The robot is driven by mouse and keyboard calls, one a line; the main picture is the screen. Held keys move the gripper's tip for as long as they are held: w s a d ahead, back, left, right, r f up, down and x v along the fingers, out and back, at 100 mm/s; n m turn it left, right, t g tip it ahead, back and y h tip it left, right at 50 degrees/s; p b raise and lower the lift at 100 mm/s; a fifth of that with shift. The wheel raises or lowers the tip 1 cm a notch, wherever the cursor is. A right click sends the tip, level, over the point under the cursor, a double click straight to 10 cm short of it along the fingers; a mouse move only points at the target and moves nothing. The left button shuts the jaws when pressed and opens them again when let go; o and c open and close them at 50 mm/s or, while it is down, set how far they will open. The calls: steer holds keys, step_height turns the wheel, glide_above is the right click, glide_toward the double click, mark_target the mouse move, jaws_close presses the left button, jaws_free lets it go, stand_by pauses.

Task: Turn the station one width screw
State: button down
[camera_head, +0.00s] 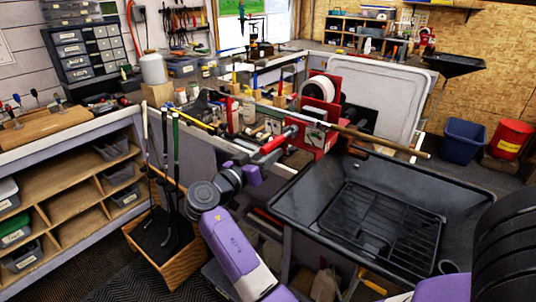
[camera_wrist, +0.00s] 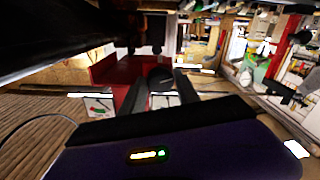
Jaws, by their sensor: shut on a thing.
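The width screw shows in the wrist view as a dark round knob (camera_wrist: 160,76) on the front of the red station (camera_wrist: 112,72). My gripper (camera_wrist: 160,88) has one finger on each side of the knob and is shut on it. In the head view the red station (camera_head: 316,136) stands at the near end of the bench, with a golf club shaft (camera_head: 372,139) across it. My purple arm reaches up to it from below. The fingertips and the screw are too small and covered to make out there.
A black basin (camera_head: 290,192) with a wire rack (camera_head: 385,232) stands just right of my arm. A wooden box (camera_head: 182,260) holding upright clubs stands left of it. Tools and bottles crowd the bench behind the station. A blue bin (camera_head: 462,142) stands on the right.

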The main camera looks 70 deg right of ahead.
steer(key=shift+r+n+p, duration=0.1)
steer(key=shift+n+p, duration=4.95)
steer(key=shift+n, duration=9.95)
steer(key=c, duration=0.9)
jaws_free()
steer(key=shift+a, duration=0.1)
